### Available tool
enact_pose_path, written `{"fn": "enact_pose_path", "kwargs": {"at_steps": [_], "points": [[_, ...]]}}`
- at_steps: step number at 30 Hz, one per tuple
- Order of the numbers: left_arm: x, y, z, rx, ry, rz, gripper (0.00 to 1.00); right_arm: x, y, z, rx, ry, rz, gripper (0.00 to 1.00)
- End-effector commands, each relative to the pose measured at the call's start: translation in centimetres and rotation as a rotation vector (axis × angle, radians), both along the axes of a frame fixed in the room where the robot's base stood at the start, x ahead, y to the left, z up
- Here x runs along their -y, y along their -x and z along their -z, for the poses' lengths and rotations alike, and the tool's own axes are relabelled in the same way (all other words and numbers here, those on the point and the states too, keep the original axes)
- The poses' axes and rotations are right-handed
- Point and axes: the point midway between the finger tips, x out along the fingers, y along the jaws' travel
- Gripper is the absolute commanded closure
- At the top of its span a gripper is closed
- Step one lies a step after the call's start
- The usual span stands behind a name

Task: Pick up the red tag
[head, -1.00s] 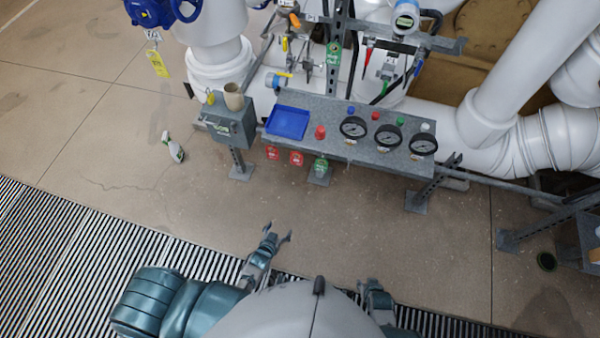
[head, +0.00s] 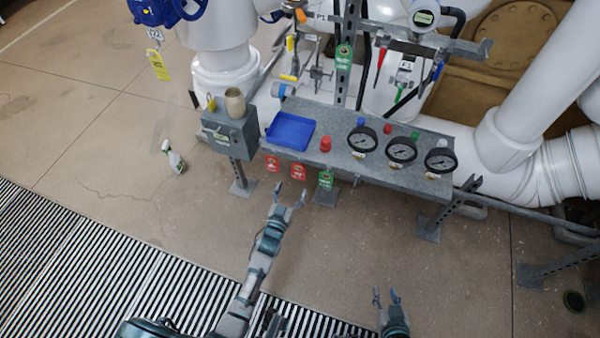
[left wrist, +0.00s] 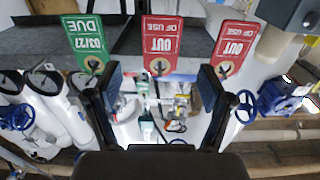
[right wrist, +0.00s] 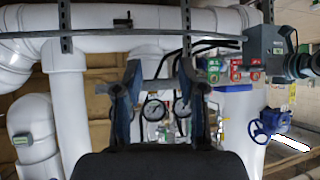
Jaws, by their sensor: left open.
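Two red tags hang from the front edge of the grey shelf: a left one (head: 272,163) and a right one (head: 298,171). A green tag (head: 326,178) hangs to their right. My left gripper (head: 289,190) is open and empty, just in front of and below the red tags. In the left wrist view, which is upside down, the right red tag (left wrist: 162,40) lies in line with the gap between the fingers (left wrist: 160,82), and the left red tag (left wrist: 236,46) is outside them. My right gripper (head: 386,294) is open and empty, low over the floor.
The shelf (head: 400,176) carries a blue tray (head: 290,131), a red knob (head: 326,145) and several gauges. A grey box (head: 229,128) with a cup stands to its left. A spray bottle (head: 174,158) is on the floor. The floor before the shelf is clear.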

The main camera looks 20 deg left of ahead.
Motion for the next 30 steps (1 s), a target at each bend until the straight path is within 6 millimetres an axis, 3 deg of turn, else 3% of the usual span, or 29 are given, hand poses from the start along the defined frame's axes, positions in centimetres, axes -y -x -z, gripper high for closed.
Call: {"fn": "enact_pose_path", "kwargs": {"at_steps": [3, 11, 18, 27, 28, 30], "points": [[0.1, -1.8, 0.3, -0.002, -0.001, 0.0, 0.19, -0.5, -1.0, -0.7, 0.076, -0.02, -0.003, 0.6], [0.1, -3.9, 0.2, -0.001, -0.002, 0.0, 0.19, -1.0, -2.3, -2.0, 0.189, -0.05, -0.006, 0.6], [0.3, -7.2, 0.4, -0.004, -0.002, 0.0, 0.19, -1.9, -3.9, -4.6, 0.384, -0.105, -0.01, 0.6], [0.3, -7.8, 0.1, -0.001, -0.001, 0.0, 0.19, -2.0, -4.1, -5.5, 0.427, -0.116, -0.011, 0.6], [0.3, -7.8, 0.1, -0.001, -0.001, 0.0, 0.21, -2.0, -4.1, -5.5, 0.427, -0.116, -0.011, 0.6], [0.3, -7.8, 0.1, -0.001, -0.001, 0.0, 0.39, -2.0, -4.1, -5.5, 0.426, -0.115, -0.011, 0.6]]}}
